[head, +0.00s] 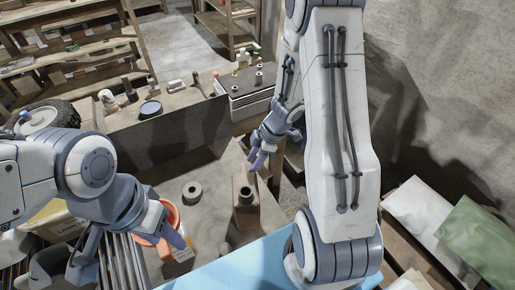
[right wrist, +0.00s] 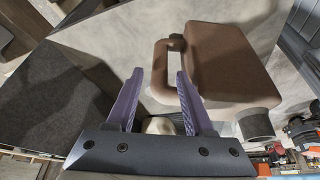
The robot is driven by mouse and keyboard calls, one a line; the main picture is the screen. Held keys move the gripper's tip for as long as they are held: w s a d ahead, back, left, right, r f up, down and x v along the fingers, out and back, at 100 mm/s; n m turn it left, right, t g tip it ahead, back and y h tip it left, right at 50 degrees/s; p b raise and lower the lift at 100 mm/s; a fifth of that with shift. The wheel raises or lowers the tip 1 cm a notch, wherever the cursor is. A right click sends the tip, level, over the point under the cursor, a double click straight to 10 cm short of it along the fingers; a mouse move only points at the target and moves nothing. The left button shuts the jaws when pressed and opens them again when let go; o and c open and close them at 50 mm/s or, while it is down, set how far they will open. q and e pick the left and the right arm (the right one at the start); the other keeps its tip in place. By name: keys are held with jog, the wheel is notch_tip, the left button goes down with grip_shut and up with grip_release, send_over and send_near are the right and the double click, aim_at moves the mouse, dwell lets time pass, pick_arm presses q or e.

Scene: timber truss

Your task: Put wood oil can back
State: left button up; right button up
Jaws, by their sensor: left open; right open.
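A brown can (head: 246,213) with a dark round neck stands upright on the grey surface in the middle of the head view; I take it for the wood oil can. In the right wrist view the brown can (right wrist: 232,62) shows its looped handle toward my fingers. My right gripper (head: 257,158) is open and empty, just beyond the can in the head view. In the right wrist view the handle appears between the fingertips (right wrist: 160,72); contact cannot be told.
A dark ring-shaped roll (head: 192,192) lies left of the can. The orange bucket (head: 170,218) and several metal pipes (head: 122,258) are near my left gripper. A workbench (head: 170,105) with small bottles and tools stands behind. A light blue surface (head: 235,268) lies in front.

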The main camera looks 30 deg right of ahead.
jog(key=w+a+r+m+t+h+p, duration=0.1)
jog(key=w+a+r+m+t+h, duration=0.15)
jog(key=r, duration=0.55)
jog(key=w+a+r+m+t+h, duration=0.1)
jog(key=w+a+r+t+h, duration=0.15)
jog(key=r, duration=0.55)
jog(key=s+a+r+m+g+y, duration=0.1)
jog(key=s+a, duration=0.5)
jog(key=s, duration=0.6)
jog(key=s+a+r+m+g, duration=0.2)
jog(key=s+a+g, duration=0.3)
jog(key=s, duration=0.8)
jog(key=shift+a+r+g+y, duration=0.3)
jog(key=shift+a+r+y, duration=0.1)
jog(key=shift+a, duration=0.1)
jog(key=shift+f+b, duration=0.4)
jog(key=shift+f, duration=0.1)
